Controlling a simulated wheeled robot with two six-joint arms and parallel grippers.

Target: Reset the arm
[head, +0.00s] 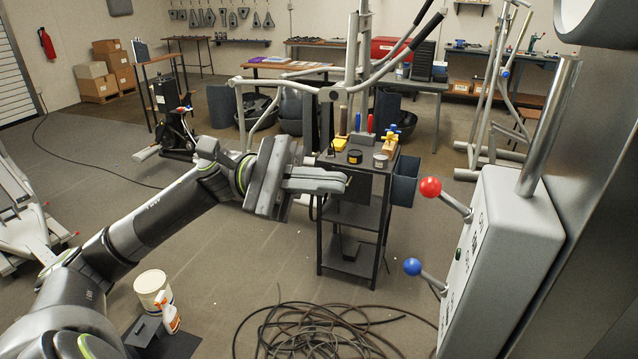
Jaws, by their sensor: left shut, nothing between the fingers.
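My left arm reaches in from the lower left of the head view. Its gripper (318,181) is shut and empty, pointing right, and it overlaps the left edge of the black tool cart in the picture. My right gripper is not in view. At the right stands a grey control box (503,255) with two levers. The upper lever ends in a red ball (430,187) and the lower one in a blue ball (412,266). My left gripper is left of both levers and apart from them.
The black tool cart (366,157) holds tools and small tins. A coiled cable (315,330) lies on the floor in front. A white bucket (152,287) and spray bottle (168,312) stand lower left. Exercise machine frames stand behind. Floor between cart and cable is clear.

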